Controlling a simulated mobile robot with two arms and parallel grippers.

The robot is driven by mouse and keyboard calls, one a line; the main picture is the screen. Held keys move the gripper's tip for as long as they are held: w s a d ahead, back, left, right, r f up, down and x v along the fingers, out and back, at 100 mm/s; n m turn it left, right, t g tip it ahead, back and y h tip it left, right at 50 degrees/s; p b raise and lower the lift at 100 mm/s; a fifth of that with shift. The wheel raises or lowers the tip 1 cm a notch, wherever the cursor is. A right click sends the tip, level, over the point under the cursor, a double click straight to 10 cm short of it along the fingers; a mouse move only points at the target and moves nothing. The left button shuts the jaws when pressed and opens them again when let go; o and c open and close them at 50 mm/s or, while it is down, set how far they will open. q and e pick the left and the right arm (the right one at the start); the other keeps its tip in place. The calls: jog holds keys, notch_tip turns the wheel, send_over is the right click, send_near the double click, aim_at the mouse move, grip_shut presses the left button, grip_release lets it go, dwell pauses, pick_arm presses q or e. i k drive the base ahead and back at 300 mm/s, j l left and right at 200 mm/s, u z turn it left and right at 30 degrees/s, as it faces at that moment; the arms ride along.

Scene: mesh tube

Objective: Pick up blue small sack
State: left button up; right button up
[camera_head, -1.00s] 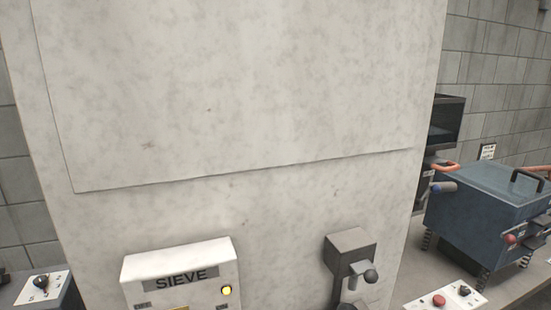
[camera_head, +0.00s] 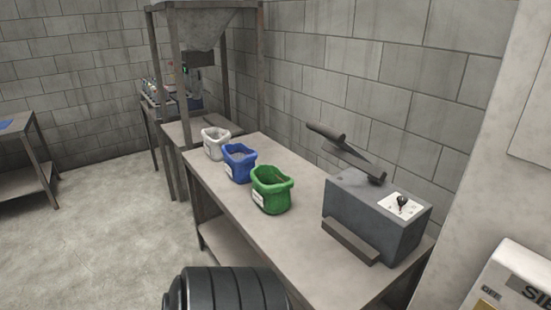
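The blue small sack (camera_head: 239,163) stands open at the top on a long grey table (camera_head: 222,196) against the block wall. It is the middle one of a row of three sacks, between a white one and a green one. A white label shows on its left side. A black ribbed cylinder at the bottom edge looks like part of my own arm. Neither of my grippers is in view.
A green sack (camera_head: 272,189) stands nearer and a white sack (camera_head: 215,143) farther. A grey machine with a lever (camera_head: 372,214) is on the table's near end. A hopper frame (camera_head: 178,75) stands behind. The floor (camera_head: 105,235) left of the table is clear.

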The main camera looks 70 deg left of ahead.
aim_at(238, 162)
jog(key=j+u, duration=0.15)
jog(key=u, duration=1.75)
jog(key=i+j, duration=0.1)
jog(key=j, duration=0.4)
jog(key=i+j+u, duration=0.1)
jog(key=j, duration=0.4)
jog(key=i+j, duration=0.1)
jog(key=j, duration=0.35)
jog(key=i+j+u, duration=0.1)
jog(key=j, duration=0.4)
jog(key=j+z, duration=0.15)
jog(key=z, duration=0.25)
jog(key=i+j+z, duration=0.1)
jog(key=z, duration=0.25)
jog(key=j+z, duration=0.25)
jog(key=z, duration=0.15)
jog(key=j+z, duration=0.2)
jog(key=z, duration=0.15)
